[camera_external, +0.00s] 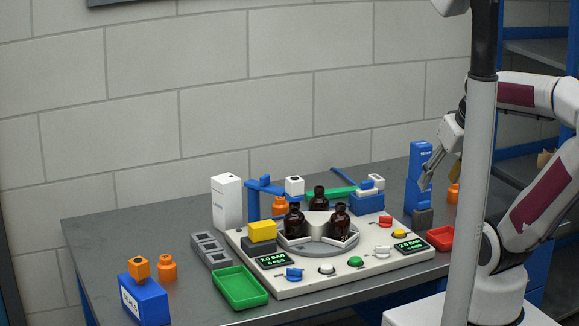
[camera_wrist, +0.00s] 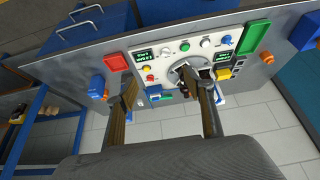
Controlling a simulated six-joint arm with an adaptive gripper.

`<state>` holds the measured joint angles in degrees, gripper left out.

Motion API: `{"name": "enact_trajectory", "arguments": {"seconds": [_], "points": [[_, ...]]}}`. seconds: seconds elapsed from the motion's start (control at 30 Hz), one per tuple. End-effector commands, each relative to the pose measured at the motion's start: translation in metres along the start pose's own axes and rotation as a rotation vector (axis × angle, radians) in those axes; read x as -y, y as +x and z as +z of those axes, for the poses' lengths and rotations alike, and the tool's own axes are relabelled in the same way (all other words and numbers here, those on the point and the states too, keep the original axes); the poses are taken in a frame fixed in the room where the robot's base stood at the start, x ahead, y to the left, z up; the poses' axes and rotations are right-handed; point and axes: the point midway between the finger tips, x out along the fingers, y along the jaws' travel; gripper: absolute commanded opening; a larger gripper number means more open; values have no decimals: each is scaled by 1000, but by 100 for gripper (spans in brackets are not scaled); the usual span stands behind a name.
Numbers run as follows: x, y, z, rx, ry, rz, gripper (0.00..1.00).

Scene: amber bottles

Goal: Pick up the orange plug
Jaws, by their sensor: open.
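Several orange pieces are in view, and I cannot tell for certain which one is the plug. In the external view, a rounded orange piece (camera_external: 167,268) stands beside the blue box at the left, and an orange block (camera_external: 139,268) sits on that box. Another orange piece (camera_external: 279,207) stands behind the panel. One more (camera_external: 453,194) is at the right, below my gripper (camera_external: 440,172). The wrist view shows an orange piece (camera_wrist: 97,87) left of my gripper (camera_wrist: 160,79) and another (camera_wrist: 268,58) at the right. My gripper is open, empty and raised above the table.
A pale panel (camera_external: 296,287) carries knobs, displays and a round holder with dark bottles (camera_external: 340,222). A green tray (camera_external: 239,287) lies at its left and a red tray (camera_external: 440,238) at its right. A tall blue block (camera_external: 418,165) stands close to my gripper.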

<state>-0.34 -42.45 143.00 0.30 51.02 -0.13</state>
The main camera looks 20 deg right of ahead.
Motion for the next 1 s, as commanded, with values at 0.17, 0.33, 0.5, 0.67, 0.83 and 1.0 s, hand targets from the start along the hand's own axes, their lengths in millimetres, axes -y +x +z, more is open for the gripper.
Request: {"name": "enact_trajectory", "arguments": {"seconds": [0.17,0.33,0.5,0.67,0.83,1.0], "points": [[12,6,-19,-19,-20,-32,52],[34,15,-50,-54,-47,-85,52],[62,28,-86,-96,-74,-144,52],[90,40,-117,-136,-93,-194,52],[122,56,-148,-177,-108,-241,52],[155,72,-174,-215,-119,-283,52]]}}
